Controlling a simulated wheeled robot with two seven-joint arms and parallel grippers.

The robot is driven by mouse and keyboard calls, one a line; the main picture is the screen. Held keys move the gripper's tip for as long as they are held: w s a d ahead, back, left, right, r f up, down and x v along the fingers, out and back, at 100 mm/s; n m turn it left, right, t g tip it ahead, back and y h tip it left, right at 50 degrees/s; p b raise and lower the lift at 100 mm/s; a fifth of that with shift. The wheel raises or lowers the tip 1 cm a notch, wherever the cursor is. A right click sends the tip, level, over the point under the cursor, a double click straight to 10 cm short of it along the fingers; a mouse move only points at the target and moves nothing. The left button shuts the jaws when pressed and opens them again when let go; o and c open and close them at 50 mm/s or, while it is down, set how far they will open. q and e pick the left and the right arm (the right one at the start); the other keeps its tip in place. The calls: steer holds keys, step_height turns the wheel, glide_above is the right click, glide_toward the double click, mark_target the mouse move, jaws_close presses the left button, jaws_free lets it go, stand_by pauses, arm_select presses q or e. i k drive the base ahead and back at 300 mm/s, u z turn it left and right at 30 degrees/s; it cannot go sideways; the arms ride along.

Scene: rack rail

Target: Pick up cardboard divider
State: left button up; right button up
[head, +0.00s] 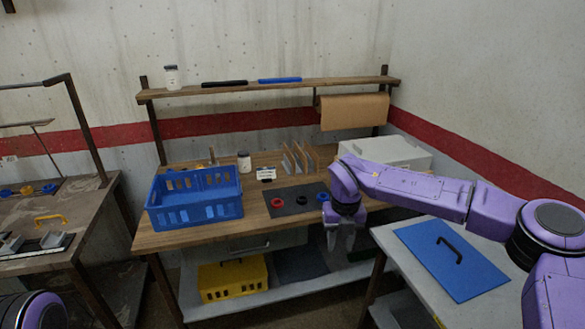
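Several thin brown upright panels, which look like cardboard dividers (300,158), stand side by side toward the back of the wooden workbench (225,240). I cannot tell which one is meant. My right gripper (342,242) points down at the bench's front right edge, in front of and to the right of the panels, apart from them. Its fingers look spread, with nothing seen between them. My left gripper is out of view; only a purple part of my arm shows at the lower left.
A blue crate (195,215) stands left on the bench. A pale grey box (400,152) sits behind my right arm. A shelf (230,90) with a hanging brown sheet (353,111) spans above. A side table has a blue panel (455,270).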

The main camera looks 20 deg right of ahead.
mark_target(291, 160)
steer(key=z, duration=1.15)
steer(key=i, duration=1.15)
steer(key=u, duration=0.55)
steer(key=i, duration=0.75)
steer(key=u, duration=1.05)
steer(key=i, duration=0.65)
steer(key=u, duration=0.05)
